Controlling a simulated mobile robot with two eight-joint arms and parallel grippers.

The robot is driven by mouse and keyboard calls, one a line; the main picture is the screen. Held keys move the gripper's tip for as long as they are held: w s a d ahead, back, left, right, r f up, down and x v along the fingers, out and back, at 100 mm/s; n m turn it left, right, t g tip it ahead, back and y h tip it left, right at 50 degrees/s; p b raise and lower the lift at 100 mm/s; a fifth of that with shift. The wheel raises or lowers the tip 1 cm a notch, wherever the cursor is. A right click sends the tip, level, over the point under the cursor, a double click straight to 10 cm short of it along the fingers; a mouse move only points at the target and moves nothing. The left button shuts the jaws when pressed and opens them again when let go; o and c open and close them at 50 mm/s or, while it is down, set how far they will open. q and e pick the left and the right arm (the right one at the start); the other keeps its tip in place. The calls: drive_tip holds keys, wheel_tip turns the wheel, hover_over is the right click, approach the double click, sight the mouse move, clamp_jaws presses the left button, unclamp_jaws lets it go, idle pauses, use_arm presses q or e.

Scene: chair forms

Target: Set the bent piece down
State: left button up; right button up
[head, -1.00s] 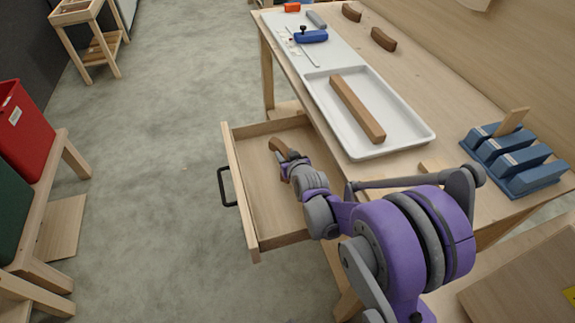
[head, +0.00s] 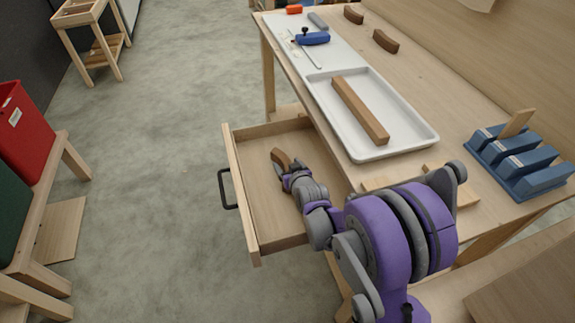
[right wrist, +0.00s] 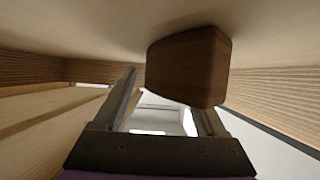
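The bent piece (head: 280,158), a short brown curved block, is inside the open drawer (head: 258,195), near its far side. In the right wrist view the bent piece (right wrist: 188,66) appears dark, against the pale drawer floor. My right gripper (head: 288,171) reaches down into the drawer at the piece's near end. In the right wrist view, the fingers of my right gripper (right wrist: 166,105) stand apart, with a visible gap between the left finger and the piece. The right finger's tip is partly hidden behind the piece. My left gripper is not in view.
The drawer hangs out below the bench (head: 440,115). A white tray (head: 420,130) holding a straight brown bar (head: 360,108) lies above it. A blue slotted rack (head: 515,160) stands at right. Two curved brown pieces (head: 386,41) (head: 353,14) lie at the back. Red (head: 25,120) and green bins stand left.

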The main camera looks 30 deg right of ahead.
drive_tip(key=shift+r, duration=0.2)
drive_tip(key=p+v, duration=0.1)
drive_tip(key=v, duration=0.6)
drive_tip(key=shift+s+a, duration=0.1)
drive_tip(key=shift+s, duration=0.15)
drive_tip(key=shift+r+p, duration=0.1)
drive_tip(key=shift+p, duration=0.2)
